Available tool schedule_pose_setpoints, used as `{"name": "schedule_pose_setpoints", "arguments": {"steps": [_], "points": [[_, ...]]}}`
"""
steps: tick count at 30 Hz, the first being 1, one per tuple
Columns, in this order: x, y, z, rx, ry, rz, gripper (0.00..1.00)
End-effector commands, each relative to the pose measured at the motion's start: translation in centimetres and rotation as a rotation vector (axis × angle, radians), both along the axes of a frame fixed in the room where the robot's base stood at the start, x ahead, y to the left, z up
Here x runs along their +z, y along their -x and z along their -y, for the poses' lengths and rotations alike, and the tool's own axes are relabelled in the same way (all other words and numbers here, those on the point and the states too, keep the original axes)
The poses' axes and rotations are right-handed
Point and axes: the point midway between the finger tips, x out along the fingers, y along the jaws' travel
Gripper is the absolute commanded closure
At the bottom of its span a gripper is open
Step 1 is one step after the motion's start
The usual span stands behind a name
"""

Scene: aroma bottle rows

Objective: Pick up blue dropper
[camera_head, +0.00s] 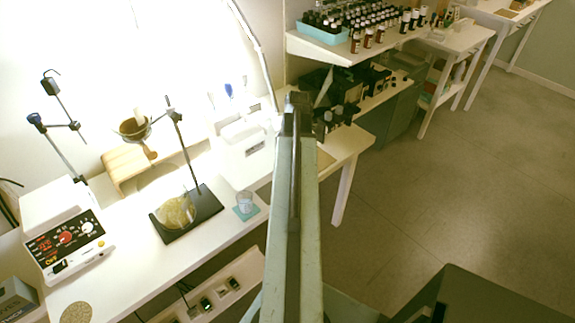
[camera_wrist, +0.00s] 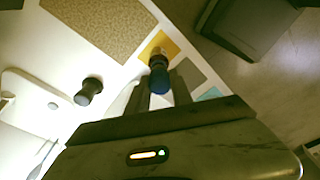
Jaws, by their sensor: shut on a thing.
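In the wrist view, the blue dropper (camera_wrist: 159,79) has a dark blue top and a paler, glassy part pointing away from me. My gripper (camera_wrist: 157,92) is shut on it, with one finger on each side of the blue top. The dropper's far end lies over a yellow pad (camera_wrist: 169,42) in the picture. I cannot tell whether it touches the pad. In the head view my arm hides the gripper's surroundings, and I cannot make out the held dropper there.
A dark-capped piece (camera_wrist: 89,90) stands left of the dropper, beside a brown speckled mat (camera_wrist: 98,22). In the head view, a shelf with a blue tray (camera_head: 322,33) and several bottles is at the back. A black stand (camera_head: 203,216) is on the left bench.

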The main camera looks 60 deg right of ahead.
Motion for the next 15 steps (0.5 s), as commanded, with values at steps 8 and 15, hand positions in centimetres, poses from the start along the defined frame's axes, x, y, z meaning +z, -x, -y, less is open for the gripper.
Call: {"name": "schedule_pose_setpoints", "arguments": {"steps": [8,15], "points": [[3.1,0.3,0.3,0.0,0.0,0.0,0.83],[6.7,0.3,0.3,-0.001,0.0,0.0,0.83]]}}
